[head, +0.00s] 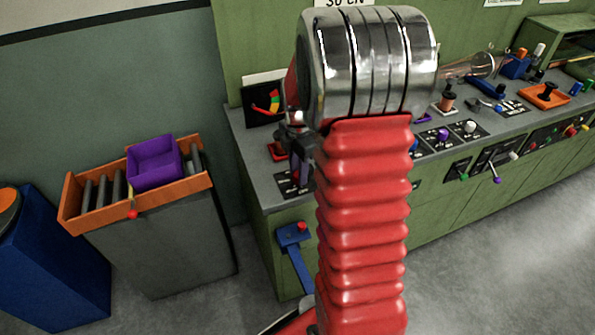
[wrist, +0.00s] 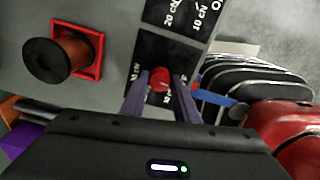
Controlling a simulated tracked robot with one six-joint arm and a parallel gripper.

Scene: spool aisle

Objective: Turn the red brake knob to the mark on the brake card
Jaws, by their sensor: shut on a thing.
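The red brake knob (wrist: 160,79) sits on a black dial plate (wrist: 150,50) with white cN markings in the wrist view. My gripper (wrist: 160,88) has its two purple fingers on either side of the knob and is shut on it. The knob's pointer and its exact setting cannot be made out. In the head view my gripper (head: 297,165) is at the left end of the green bench, partly behind my arm, and the knob is hidden. A white card (head: 343,3) on the wall, cut by the top edge, seems to read 30 cN.
A dark spool in a red square holder (wrist: 95,45) stands beside the dial. A black card with a coloured gauge (head: 265,101) stands at the bench's back. The bench (head: 245,135) carries more controls to the right.

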